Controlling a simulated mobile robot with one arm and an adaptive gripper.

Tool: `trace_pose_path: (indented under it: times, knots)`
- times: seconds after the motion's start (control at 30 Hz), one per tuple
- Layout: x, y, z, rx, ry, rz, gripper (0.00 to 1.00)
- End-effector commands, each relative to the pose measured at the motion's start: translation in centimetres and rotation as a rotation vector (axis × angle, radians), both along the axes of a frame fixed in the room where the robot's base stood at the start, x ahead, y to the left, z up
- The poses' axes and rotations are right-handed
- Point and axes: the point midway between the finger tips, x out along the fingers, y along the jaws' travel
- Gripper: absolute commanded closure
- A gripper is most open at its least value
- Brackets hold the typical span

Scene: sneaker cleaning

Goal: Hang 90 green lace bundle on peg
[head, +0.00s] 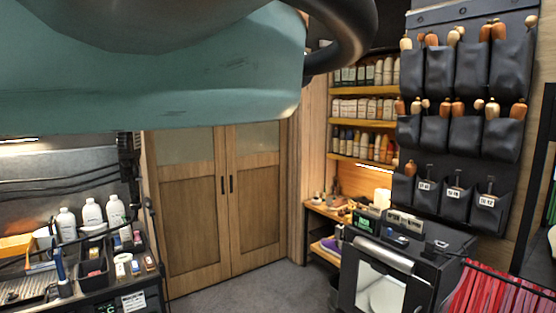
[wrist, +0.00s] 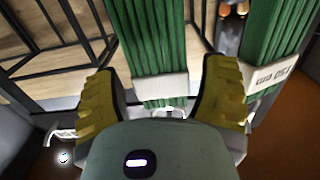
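In the wrist view, my gripper (wrist: 160,98) has its two yellow ridged fingers spread apart. A green lace bundle (wrist: 155,40) with a white band lies between them, with a gap showing at its left side. No number is readable on that band, so I cannot tell whether it is the 90 bundle. A second green bundle (wrist: 275,38) is to the right of the right finger, its white band marked with what looks like 150. White bent wire pieces, possibly pegs, show at the lower left (wrist: 62,134) and below the middle bundle. The head view does not show my gripper.
Dark metal frame bars (wrist: 75,30) stand behind the fingers. In the head view, red laces (head: 500,293) hang at the lower right beside a black cabinet (head: 440,262). Wooden doors (head: 225,205) stand behind open grey floor. A bottle-laden bench (head: 90,296) is at left.

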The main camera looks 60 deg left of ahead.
Motion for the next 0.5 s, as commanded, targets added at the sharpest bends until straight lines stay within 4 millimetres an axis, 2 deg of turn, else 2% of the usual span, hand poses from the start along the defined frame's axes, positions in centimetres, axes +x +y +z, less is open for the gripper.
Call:
trace_pose_path:
  times: [0.03,0.13,0.5]
  knots:
    - [0.0,-0.05,0.0,0.0,0.0,-0.001,0.21]
    - [0.0,-0.05,-0.01,0.0,0.0,-0.001,0.13]
    - [-0.49,-0.04,-0.01,0.0,-0.001,-0.001,0.13]
